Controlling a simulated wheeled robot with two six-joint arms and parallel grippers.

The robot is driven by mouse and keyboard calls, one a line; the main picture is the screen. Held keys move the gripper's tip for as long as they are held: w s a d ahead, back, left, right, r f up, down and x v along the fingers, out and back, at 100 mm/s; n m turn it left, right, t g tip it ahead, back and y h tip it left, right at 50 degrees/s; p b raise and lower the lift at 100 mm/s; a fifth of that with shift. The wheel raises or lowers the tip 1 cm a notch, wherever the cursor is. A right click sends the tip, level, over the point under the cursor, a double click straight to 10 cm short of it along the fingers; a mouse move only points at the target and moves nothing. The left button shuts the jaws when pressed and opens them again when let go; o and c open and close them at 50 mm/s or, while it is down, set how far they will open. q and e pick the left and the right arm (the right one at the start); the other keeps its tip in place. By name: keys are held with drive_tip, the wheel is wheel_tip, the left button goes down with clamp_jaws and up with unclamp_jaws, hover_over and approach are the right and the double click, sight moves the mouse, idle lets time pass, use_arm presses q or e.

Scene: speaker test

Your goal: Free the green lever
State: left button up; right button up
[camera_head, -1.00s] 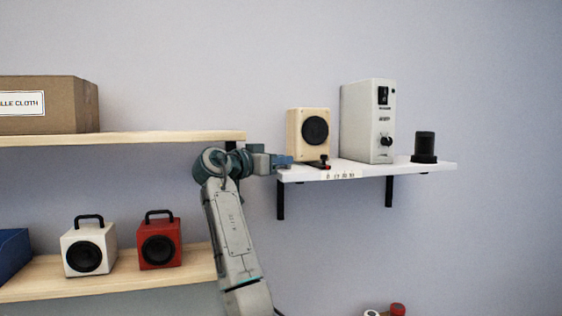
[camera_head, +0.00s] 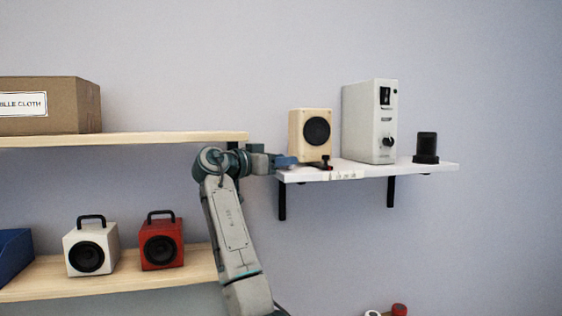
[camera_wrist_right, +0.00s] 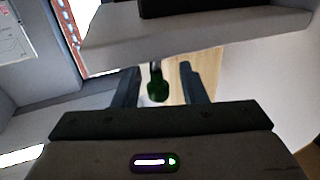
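The green lever (camera_wrist_right: 158,86) shows in the right wrist view as a rounded green knob on a short dark stem. It lies between the two fingers of my right gripper (camera_wrist_right: 160,76), with visible gaps on both sides. That gripper is open. In the head view my right gripper (camera_head: 289,161) is at the left end of the white wall shelf (camera_head: 425,170), near a wooden speaker (camera_head: 316,131). I cannot make out the green lever in the head view. A small black piece with a red tip (camera_head: 328,164) sits in front of the wooden speaker. My left gripper is not in view.
At left, wooden shelves hold a cardboard box (camera_head: 60,105), a white speaker (camera_head: 92,247) and a red speaker (camera_head: 161,243).

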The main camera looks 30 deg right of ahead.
drive_tip(key=shift+f, duration=0.1)
drive_tip(key=shift+a+f+b, duration=0.1)
drive_tip(key=shift+a+b, duration=0.3)
drive_tip(key=s+a+b, duration=0.1)
drive_tip(key=a+b, duration=0.3)
drive_tip(key=a, duration=0.6)
